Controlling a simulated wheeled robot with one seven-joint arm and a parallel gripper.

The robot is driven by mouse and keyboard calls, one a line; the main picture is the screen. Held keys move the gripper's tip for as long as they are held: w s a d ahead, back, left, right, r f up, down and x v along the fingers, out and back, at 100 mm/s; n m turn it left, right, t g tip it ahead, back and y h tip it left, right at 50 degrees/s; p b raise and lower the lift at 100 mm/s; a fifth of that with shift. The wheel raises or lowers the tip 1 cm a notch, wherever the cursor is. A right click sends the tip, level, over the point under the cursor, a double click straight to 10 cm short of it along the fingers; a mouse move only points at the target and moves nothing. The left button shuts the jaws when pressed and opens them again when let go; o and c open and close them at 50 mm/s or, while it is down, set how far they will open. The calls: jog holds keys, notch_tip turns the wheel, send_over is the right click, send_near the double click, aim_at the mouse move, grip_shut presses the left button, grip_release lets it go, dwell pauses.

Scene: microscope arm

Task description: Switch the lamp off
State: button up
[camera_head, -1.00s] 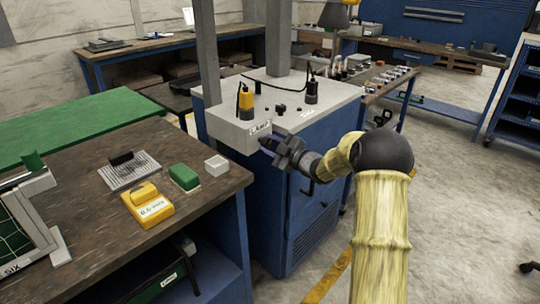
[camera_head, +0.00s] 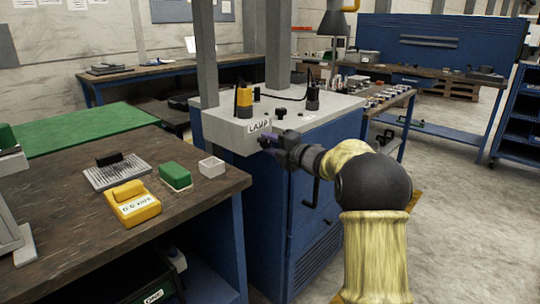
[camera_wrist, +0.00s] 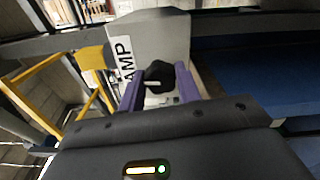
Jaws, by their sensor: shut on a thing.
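A grey box (camera_head: 232,132) with a white label (camera_head: 259,126) reading LAMP sits at the front of the blue cabinet's top. In the wrist view the label (camera_wrist: 124,62) stands beside a black knob (camera_wrist: 160,74) with a white pointer line, which points left in that picture. My gripper (camera_head: 268,143) is at the face of this box. In the wrist view its two purple fingers (camera_wrist: 160,90) are on either side of the knob and shut on it. In the camera_head view the knob is hidden by the gripper.
The cabinet top (camera_head: 335,103) carries a yellow part (camera_head: 243,97), a black cylinder (camera_head: 312,96) with a cable and a small black knob (camera_head: 281,113). A wooden bench (camera_head: 80,205) at left holds a yellow block (camera_head: 133,204) and a green block (camera_head: 175,176). Floor at right is clear.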

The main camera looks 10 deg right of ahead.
jog(key=shift+a+f+n+b, duration=0.15)
jog(key=shift+n+b, duration=0.5)
jog(key=shift+n, duration=0.15)
jog(key=o, duration=1)
jog(key=shift+c, duration=0.2)
jog(key=p+v, duration=0.1)
jog(key=v, duration=1.6)
jog(key=shift+s+d+p, duration=0.2)
jog(key=shift+p, duration=0.1)
